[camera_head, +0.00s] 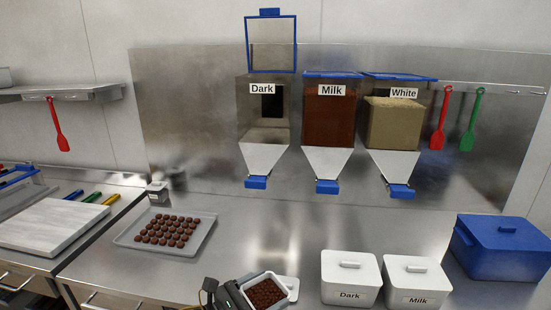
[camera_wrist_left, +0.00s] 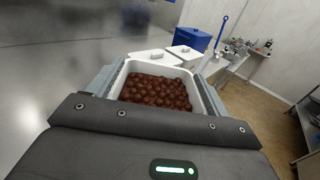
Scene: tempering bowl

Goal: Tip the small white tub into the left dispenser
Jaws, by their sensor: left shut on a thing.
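The small white tub (camera_head: 290,285) is filled with round brown chocolate pieces (camera_head: 265,293). My left gripper (camera_head: 243,292) is shut on it and holds it level low in the head view, in front of the dispensers. In the left wrist view, the tub (camera_wrist_left: 157,64) sits between the two fingers of my left gripper (camera_wrist_left: 160,85). The left dispenser (camera_head: 246,120), labelled "Dark", has its blue-framed lid (camera_head: 271,70) standing open. It looks empty or nearly so. Its blue outlet (camera_head: 255,183) is at the bottom. My right gripper is not in view.
The Milk dispenser (camera_head: 330,125) and White dispenser (camera_head: 395,130) are filled, with lids down. White tubs labelled Dark (camera_head: 349,270) and Milk (camera_head: 411,272) and a blue bin (camera_head: 500,250) stand right of the held tub. A tray of chocolates (camera_head: 135,240) lies left. The counter below the dispensers is clear.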

